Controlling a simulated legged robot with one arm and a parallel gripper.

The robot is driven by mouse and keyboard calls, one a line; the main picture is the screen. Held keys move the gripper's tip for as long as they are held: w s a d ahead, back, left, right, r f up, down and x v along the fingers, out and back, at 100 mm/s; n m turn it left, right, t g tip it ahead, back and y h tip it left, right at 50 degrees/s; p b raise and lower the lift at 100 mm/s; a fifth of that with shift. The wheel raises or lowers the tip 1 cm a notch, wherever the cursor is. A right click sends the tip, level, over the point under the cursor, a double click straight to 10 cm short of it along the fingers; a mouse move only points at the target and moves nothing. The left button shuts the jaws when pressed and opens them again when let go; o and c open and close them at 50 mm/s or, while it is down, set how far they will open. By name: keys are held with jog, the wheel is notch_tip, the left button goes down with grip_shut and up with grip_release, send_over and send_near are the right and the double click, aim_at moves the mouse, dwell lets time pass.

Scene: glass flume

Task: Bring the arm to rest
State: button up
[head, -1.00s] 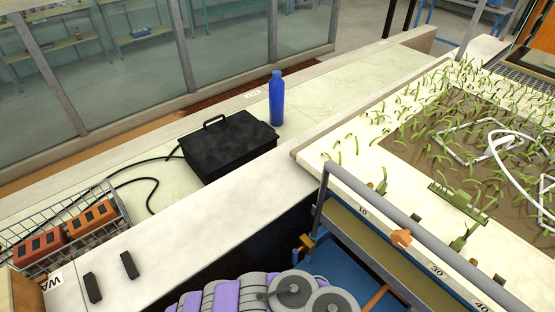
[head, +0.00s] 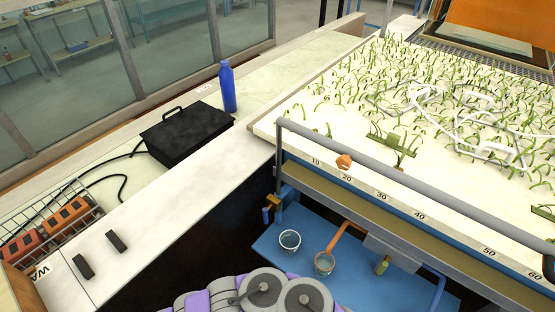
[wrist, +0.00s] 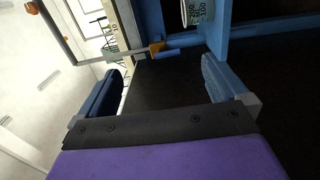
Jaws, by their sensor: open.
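My gripper (wrist: 165,92) shows in the wrist view with its two blue fingers wide apart and nothing between them. Beyond the fingers is a dark surface, with a blue frame and a grey rail close by at the top. In the head view only a grey and purple part of my arm shows at the bottom edge; the gripper itself is not visible there.
The flume bed (head: 300,112) with green plants fills the right, behind a grey rail (head: 400,178). Below it a blue shelf (head: 345,275) holds cups. A black case (head: 187,135), a blue bottle (head: 228,88) and a wire basket (head: 88,190) stand on the left counter.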

jog(key=w+d+r+m+g+h, duration=0.4)
jog(key=w+d+r+g+h, duration=0.15)
jog(key=w+d+r, duration=0.6)
jog(key=w+d+r+m+g, duration=0.3)
jog(key=d+r+m+g, duration=0.45)
jog(key=d+r, duration=0.65)
jog(key=s+d+r+m+g+y, duration=0.1)
jog(key=s+d+r+g+y, duration=0.6)
jog(key=s+d+r, duration=0.4)
jog(key=s+a+f+n+t+y, duration=0.1)
jog(key=s+a+y, duration=0.3)
jog(key=s, duration=0.4)
jog(key=s+a+n+t+y, duration=0.1)
jog(key=s+a+t+y, duration=0.2)
jog(key=s+y, duration=0.3)
jog(key=shift+s+a+f, duration=0.35)
jog(key=shift+s+f, duration=0.05)
jog(key=shift+s, duration=0.6)
